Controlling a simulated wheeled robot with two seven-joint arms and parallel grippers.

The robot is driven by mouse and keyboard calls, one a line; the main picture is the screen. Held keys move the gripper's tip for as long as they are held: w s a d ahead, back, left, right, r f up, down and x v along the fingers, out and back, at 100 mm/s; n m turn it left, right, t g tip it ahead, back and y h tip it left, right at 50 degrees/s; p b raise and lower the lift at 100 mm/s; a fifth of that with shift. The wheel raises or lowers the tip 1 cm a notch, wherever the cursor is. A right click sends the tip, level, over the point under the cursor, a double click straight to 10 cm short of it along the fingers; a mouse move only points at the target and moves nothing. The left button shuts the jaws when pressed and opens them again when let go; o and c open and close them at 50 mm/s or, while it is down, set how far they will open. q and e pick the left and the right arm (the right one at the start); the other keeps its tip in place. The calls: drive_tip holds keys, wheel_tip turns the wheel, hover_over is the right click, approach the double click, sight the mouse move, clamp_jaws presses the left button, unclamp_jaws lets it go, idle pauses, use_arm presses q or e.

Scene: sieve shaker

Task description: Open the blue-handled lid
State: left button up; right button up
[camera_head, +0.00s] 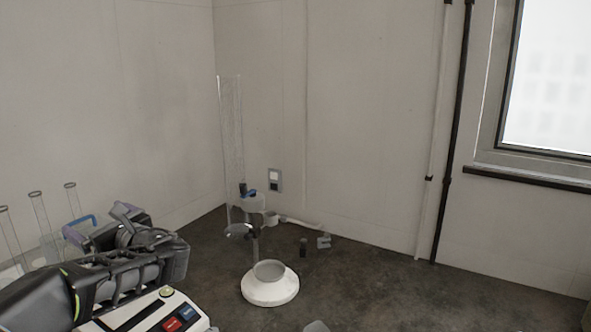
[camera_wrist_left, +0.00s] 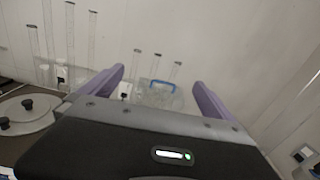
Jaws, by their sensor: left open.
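The blue handle (camera_head: 80,220) shows at the left of the head view, beside my left gripper's purple fingers. In the left wrist view the blue handle (camera_wrist_left: 158,84) stands on a clear, see-through lid or box (camera_wrist_left: 155,97), framed between the fingers with space on both sides. My left gripper (camera_head: 95,219) is open and empty, its fingers pointing toward the handle; no contact is visible. In the head view my arm hides most of what lies under the handle. My right gripper is not in view.
Tall clear tubes (camera_head: 42,221) stand behind the gripper. A white round bowl (camera_head: 270,290) stands on the dark surface. Round lids with black knobs (camera_wrist_left: 22,117) lie left in the wrist view.

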use_arm(q)
drive_tip(key=w+d+f+n+h, duration=0.15)
drive_tip(key=d+f+h, duration=0.3)
drive_tip(key=f, duration=0.55)
drive_tip(key=w+d+f+n+h, duration=0.15)
drive_tip(key=d+f+h, duration=0.3)
drive_tip(key=f, duration=0.55)
drive_tip(key=s+d+f+n+g+h+b, duration=0.1)
drive_tip(key=s+d+f+n+g+h, duration=0.2)
drive_tip(key=d+f, duration=0.65)
drive_tip(key=s+d+f+n+g+h+b, duration=0.1)
drive_tip(key=s+d+f+n+h, duration=0.3)
drive_tip(key=d+f, duration=0.55)
drive_tip(key=s+d+f+n+g+h+b, duration=0.1)
drive_tip(key=s+d+f+n+h+b, duration=0.1)
drive_tip(key=s+d+f+n, duration=0.5)
drive_tip(key=s+d+f+n+h+b, duration=0.2)
drive_tip(key=s+f, duration=0.4)
drive_tip(key=f, duration=0.4)
drive_tip(key=s+f+n+g+b, duration=0.3)
drive_tip(key=s+f, duration=0.9)
drive_tip(key=s, duration=0.4)
drive_tip(key=d+n+b, duration=0.1)
drive_tip(key=n, duration=0.1)
drive_tip(key=shift+n, duration=0.4)
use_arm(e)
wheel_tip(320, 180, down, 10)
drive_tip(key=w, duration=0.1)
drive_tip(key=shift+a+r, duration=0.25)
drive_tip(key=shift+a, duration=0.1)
